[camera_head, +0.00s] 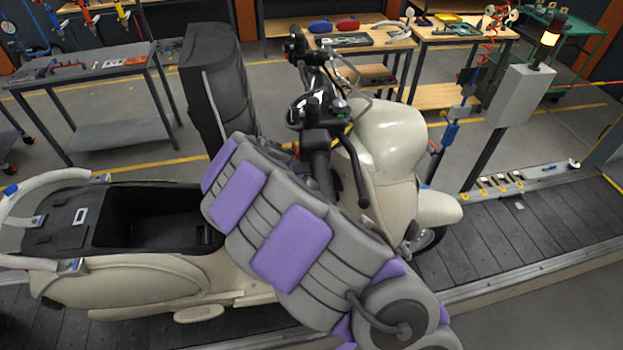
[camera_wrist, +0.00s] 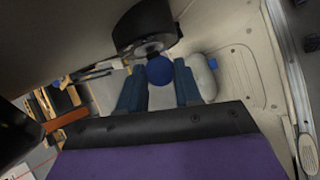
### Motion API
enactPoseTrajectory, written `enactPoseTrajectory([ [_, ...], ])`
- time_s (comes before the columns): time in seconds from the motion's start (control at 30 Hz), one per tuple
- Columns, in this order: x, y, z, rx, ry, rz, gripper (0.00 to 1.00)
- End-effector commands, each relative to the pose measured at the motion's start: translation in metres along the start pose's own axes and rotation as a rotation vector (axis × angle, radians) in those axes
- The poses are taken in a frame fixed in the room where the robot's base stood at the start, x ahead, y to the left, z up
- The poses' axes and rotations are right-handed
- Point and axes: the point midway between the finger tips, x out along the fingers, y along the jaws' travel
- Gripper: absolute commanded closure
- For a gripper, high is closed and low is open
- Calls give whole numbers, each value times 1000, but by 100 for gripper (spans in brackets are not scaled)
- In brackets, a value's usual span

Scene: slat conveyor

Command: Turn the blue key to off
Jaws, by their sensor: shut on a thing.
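The blue key (camera_wrist: 158,70) shows in the wrist view as a round blue knob at a dark, ring-shaped lock (camera_wrist: 143,47) on the cream scooter. My gripper (camera_wrist: 158,74) has its two dark blue fingers on either side of the key and is shut on it. I cannot read which way the key is turned. In the head view the cream scooter (camera_head: 392,140) stands on the slat conveyor. My grey and purple arm reaches across it and hides the key and my gripper there.
The handlebar (camera_head: 315,140) rises close beside my arm. The open seat compartment (camera_head: 150,220) lies to the left, with the raised black seat (camera_head: 215,85) behind. Workbenches (camera_head: 365,45) with tools stand at the back.

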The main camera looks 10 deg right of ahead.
Motion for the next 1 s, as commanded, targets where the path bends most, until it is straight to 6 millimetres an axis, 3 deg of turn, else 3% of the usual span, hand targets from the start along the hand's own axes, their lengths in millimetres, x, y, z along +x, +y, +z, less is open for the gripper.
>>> enactPoseTrajectory([
  [1.0,-1,2,-1,-109,-35,-139,88],
])
